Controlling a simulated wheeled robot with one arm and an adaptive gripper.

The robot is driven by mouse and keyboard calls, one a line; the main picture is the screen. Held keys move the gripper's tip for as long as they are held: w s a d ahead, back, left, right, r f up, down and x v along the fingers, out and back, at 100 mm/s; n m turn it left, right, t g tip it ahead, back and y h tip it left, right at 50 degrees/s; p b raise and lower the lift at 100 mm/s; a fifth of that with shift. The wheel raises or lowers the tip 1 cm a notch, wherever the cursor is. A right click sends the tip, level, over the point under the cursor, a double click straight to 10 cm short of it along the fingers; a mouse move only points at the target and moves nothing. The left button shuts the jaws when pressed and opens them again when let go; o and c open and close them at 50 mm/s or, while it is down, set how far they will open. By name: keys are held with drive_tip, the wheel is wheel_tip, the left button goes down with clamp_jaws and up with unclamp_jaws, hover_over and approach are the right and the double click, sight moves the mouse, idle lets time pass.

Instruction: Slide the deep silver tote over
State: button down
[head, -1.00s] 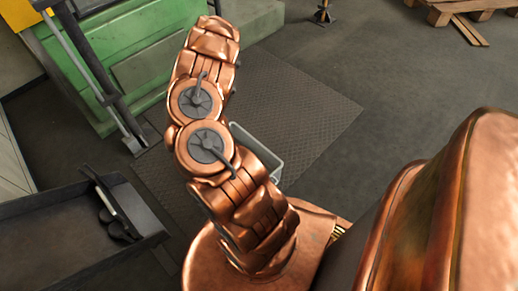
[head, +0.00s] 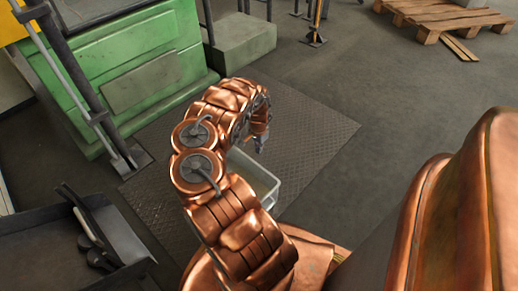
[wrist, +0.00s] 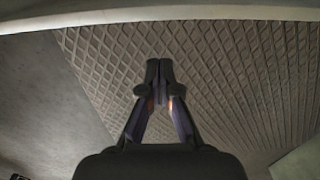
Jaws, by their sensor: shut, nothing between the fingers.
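The silver tote (head: 272,189) stands on the floor at the edge of the ridged metal plate in the head view. My arm hides its left part, and only its right side and part of its rim show. My gripper (head: 260,145) hangs from the bent wrist, pointing down near the far side of the tote; I cannot tell whether it touches. In the wrist view my gripper (wrist: 159,70) has its fingertips together and empty, with ridged plate behind them. A pale band crosses the top of that view; I cannot tell what it is.
The ridged floor plate (head: 310,135) has open room right of the tote. A green machine (head: 140,75) stands behind, with a green block (head: 240,40). A dark tray (head: 60,245) with dark tools is at lower left. A wooden pallet (head: 440,18) lies far right.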

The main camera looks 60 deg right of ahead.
sight(253, 164)
drive_tip(key=shift+w+a+f+b, duration=0.2)
drive_tip(key=shift+a+f+b, duration=0.45)
drive_tip(key=shift+f, duration=0.55)
drive_tip(key=shift+w+a+f+b, duration=0.15)
drive_tip(key=shift+a+f+b, duration=0.5)
drive_tip(key=shift+f, duration=0.55)
drive_tip(key=shift+w+a+f+b, duration=0.2)
drive_tip(key=shift+a+f+b, duration=0.4)
drive_tip(key=shift+f, duration=0.6)
